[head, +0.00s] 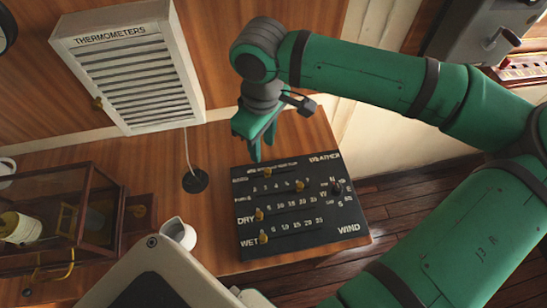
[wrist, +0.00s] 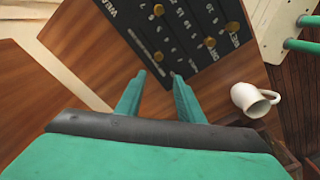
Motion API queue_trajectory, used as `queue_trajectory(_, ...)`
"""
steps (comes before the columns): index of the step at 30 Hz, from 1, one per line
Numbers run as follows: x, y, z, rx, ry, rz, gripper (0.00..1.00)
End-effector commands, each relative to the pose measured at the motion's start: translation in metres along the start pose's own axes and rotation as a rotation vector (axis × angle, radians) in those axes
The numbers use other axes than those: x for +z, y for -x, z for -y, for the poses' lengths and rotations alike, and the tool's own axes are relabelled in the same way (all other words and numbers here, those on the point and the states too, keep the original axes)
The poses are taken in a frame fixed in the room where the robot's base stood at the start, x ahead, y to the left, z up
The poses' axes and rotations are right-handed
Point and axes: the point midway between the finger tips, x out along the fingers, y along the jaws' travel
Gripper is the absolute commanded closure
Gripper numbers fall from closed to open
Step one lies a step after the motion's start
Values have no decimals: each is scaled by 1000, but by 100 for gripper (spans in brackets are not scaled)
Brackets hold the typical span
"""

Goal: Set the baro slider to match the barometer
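The black weather panel (head: 325,230) lies on the wooden desk. Its top row holds the baro slider knob (head: 267,171), a small brass knob left of the row's middle; the row's print is too small to read. The knob also shows in the wrist view (wrist: 157,56), just beyond my fingertips. My gripper (head: 255,152) points down at the panel's top edge, near that knob. In the wrist view its two fingers (wrist: 160,75) stand apart with nothing between them. I see no touch on the knob. No barometer can be made out for certain.
Other brass knobs sit on the force (head: 299,186), dry (head: 258,215) and wet (head: 263,238) rows. A white mug (head: 180,232) stands left of the panel. A thermometers box (head: 135,75) is on the wall; a dark-rimmed dial (head: 5,35) is cut off at the left edge.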

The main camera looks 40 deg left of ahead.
Motion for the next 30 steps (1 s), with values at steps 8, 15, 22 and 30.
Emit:
queue_trajectory(8,9,-16,-1,3,-8,36,66)
queue_trajectory(15,10,-57,-1,4,-6,34,66)
queue_trajectory(22,10,-91,-2,3,-7,32,66)
queue_trajectory(30,11,-107,-2,4,-8,31,66)
